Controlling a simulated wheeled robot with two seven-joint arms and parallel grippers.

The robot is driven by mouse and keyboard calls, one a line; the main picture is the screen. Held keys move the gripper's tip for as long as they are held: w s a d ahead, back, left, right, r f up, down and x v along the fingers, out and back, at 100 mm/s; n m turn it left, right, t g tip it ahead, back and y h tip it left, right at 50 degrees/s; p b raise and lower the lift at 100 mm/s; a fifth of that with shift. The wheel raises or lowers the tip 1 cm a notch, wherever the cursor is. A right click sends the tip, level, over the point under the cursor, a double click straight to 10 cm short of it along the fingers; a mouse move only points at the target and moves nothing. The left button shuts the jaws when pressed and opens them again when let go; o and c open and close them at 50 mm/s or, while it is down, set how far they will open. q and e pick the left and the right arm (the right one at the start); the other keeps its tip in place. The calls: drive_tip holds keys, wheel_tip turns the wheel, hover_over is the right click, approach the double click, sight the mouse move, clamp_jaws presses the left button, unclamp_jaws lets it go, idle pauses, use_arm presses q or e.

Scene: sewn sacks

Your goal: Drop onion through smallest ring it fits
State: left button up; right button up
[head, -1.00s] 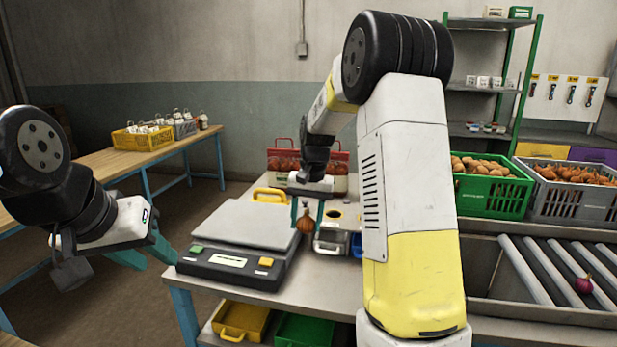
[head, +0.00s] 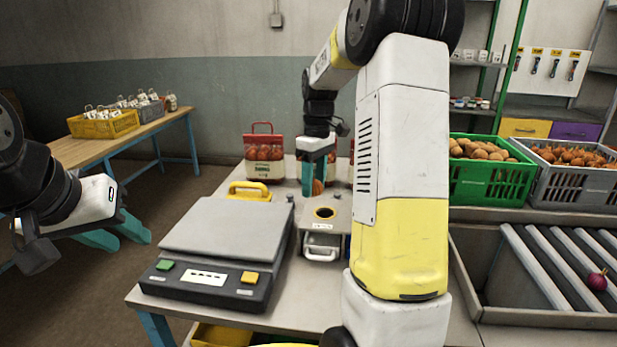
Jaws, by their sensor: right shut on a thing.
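The brown onion (head: 318,187) is between the teal fingers of my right gripper (head: 314,178), which is shut on it. The fingers partly hide it. It is held upright above the table, at the back edge of a grey sizing plate (head: 322,228). My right arm hides the plate's right side, so I cannot see any other rings or compare sizes. My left gripper (head: 120,236) is open and empty, left of the table.
A scale (head: 228,240) stands left of the plate. A grey bin with a handle (head: 322,248) sits under the ring. A red onion sack (head: 263,152) stands behind. Green (head: 485,180) and grey (head: 570,190) crates and a roller tray with a red onion (head: 597,281) are right.

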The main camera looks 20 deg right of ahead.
drive_tip(key=s+d+f+n, duration=0.1)
drive_tip(key=d+f+n, duration=0.2)
drive_tip(key=f+n, duration=0.1)
drive_tip(key=shift+s+f, duration=0.3)
drive_tip(key=shift+f, duration=0.2)
idle(0.5)
drive_tip(key=o, duration=1.4)
drive_tip(key=shift+o, duration=0.2)
drive_tip(key=shift+r, duration=0.1)
wheel_tip(320, 180, up, 8)
drive_tip(key=shift+w+d+f, duration=0.2)
drive_tip(key=shift+w, duration=0.2)
